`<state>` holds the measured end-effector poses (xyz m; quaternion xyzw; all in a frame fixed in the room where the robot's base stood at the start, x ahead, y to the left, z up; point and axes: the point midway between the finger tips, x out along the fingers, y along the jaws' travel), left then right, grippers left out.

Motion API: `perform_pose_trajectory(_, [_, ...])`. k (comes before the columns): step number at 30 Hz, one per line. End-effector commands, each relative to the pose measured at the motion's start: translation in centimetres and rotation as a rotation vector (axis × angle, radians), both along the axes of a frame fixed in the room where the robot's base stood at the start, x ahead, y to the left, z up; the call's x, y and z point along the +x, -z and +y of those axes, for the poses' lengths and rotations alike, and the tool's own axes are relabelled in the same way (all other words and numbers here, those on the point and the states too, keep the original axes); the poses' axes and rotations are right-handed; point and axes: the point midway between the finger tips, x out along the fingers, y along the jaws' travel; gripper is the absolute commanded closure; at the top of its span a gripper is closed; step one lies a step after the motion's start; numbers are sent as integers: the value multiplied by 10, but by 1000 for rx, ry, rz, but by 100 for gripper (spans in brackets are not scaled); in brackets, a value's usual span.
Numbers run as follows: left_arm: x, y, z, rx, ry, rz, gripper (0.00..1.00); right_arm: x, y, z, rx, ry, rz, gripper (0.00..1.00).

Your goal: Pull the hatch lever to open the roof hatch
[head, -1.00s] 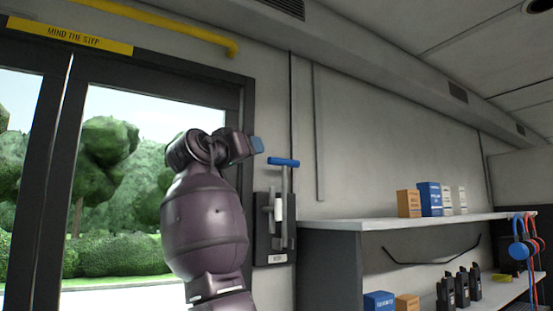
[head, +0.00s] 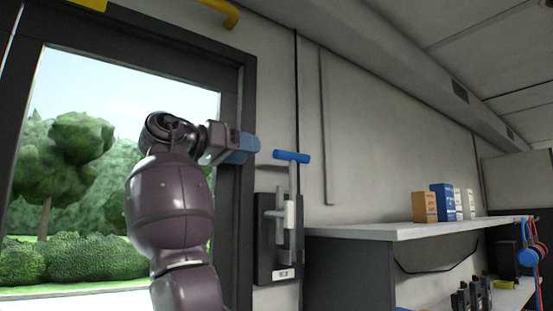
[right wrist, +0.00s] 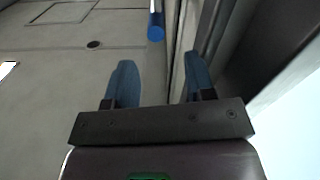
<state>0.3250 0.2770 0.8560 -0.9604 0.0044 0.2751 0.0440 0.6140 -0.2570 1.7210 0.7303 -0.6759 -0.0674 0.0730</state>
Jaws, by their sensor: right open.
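The hatch lever (head: 292,205) is a grey upright rod with a blue crossbar handle (head: 291,156) on top, set on a dark wall plate (head: 265,262) beside the door frame. My right gripper (head: 250,147) is open and empty, to the left of the blue handle and at about its height, apart from it. In the right wrist view the two blue fingers (right wrist: 161,85) are spread, and the blue handle (right wrist: 156,28) shows ahead, beyond and between their tips. My left gripper is not in view. The roof hatch is not recognisable in either view.
A door with a dark frame (head: 235,200) and glass is behind my right arm. To the right of the lever is a white shelf (head: 400,231) with orange and blue boxes (head: 443,202) and several dark radios (head: 473,296) below. A yellow rail (head: 220,10) runs above.

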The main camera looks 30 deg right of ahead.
Motion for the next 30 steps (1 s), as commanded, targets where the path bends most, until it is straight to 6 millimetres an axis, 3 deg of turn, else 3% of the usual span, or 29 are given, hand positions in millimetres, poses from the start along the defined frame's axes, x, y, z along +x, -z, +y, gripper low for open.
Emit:
perform_pose_trajectory(6, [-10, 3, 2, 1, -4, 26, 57, 2, -1, -33, 3, 2, 0, 50])
perform_pose_trajectory(18, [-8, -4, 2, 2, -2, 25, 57, 7, -1, -91, 1, 0, 0, 50])
perform_pose_trajectory(30, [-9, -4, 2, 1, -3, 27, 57, 8, 0, -101, 0, -1, -1, 50])
